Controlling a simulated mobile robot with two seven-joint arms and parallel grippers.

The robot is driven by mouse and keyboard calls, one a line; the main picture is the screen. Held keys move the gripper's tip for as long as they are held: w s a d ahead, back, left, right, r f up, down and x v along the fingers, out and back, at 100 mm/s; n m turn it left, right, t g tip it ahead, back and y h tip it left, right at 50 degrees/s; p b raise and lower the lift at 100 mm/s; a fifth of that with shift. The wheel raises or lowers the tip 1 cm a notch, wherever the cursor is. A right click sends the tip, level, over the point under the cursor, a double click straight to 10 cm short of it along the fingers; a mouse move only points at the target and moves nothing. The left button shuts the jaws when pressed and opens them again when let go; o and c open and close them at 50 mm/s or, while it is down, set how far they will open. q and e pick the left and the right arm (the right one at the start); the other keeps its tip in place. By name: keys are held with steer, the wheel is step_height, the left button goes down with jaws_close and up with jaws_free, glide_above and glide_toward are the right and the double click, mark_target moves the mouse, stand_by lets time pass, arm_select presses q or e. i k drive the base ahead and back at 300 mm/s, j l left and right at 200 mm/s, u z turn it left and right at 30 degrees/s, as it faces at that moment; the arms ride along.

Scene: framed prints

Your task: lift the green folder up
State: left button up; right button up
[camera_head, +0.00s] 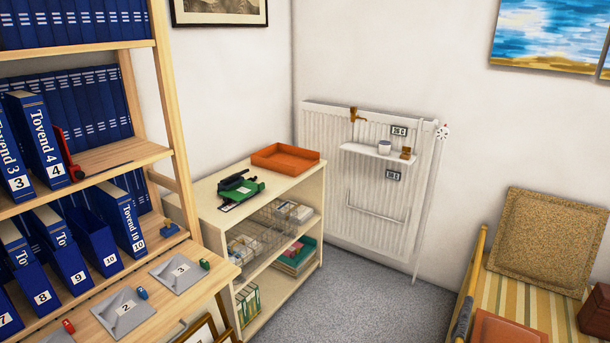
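No single green folder stands out clearly. Several thin green upright items (247,304), like folders or books, stand on the bottom level of the low cream shelf (312,196). A green and black device (241,190) lies on the shelf top. I cannot tell which of these is the folder. Neither of my grippers is in view.
A tall wooden rack (170,110) with blue numbered binders (40,140) fills the left. An orange tray (285,158) sits on the low shelf. A white radiator (350,190) is behind. Grey carpet (345,300) is clear before the shelf. A striped bench (520,290) stands right.

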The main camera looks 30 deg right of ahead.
mark_target(239, 192)
steer(key=i+l+z, duration=0.1)
steer(key=i+z, duration=1.3)
steer(key=i, duration=0.25)
steer(key=i+z, duration=0.35)
steer(key=i, duration=0.25)
steer(key=i+j+z, duration=0.15)
steer(key=i, duration=0.45)
steer(key=u, duration=1.8)
